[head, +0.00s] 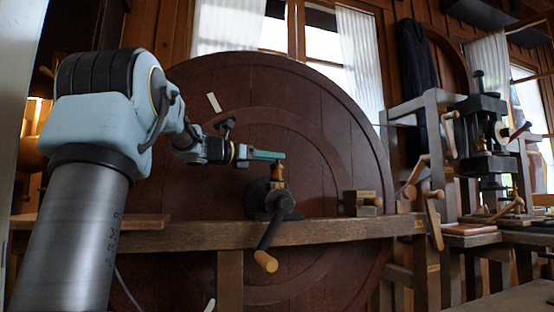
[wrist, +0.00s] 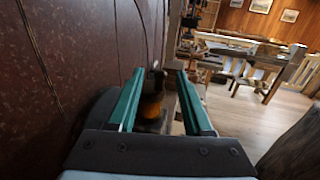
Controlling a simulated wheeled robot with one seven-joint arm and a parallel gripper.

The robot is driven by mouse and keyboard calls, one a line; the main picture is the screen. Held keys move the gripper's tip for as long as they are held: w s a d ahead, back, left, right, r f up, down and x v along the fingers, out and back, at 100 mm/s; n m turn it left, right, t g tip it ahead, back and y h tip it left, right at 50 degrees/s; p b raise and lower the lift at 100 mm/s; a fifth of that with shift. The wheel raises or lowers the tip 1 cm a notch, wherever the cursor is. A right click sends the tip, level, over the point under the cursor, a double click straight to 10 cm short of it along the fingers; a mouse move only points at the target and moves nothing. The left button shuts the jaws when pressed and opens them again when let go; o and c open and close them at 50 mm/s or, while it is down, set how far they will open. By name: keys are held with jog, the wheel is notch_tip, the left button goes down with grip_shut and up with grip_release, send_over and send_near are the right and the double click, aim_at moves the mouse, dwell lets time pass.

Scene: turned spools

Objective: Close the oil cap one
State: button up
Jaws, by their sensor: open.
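A small brass oil cup (head: 277,174) stands on top of a black cranked device (head: 268,199) on the wooden bench. In the wrist view the cup (wrist: 152,106) shows amber and dark between my fingers, with a small greyish piece, perhaps its cap (wrist: 154,74), rising at its far side. I cannot tell clearly how far the cap is open. My gripper (head: 281,156) has green fingers and is level at the cup's top in the head view. In the wrist view my gripper (wrist: 160,76) is open, its fingers apart on either side of the cup, holding nothing.
A large round dark wooden disc (head: 335,130) stands close behind the bench (head: 330,231). The device's crank handle (head: 266,261) hangs in front. A small wooden block (head: 362,203) sits to the right. A black machine (head: 483,130) stands further right.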

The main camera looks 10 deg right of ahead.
jog(key=v, duration=0.8)
jog(key=shift+a, duration=0.15)
jog(key=shift+s, duration=0.2)
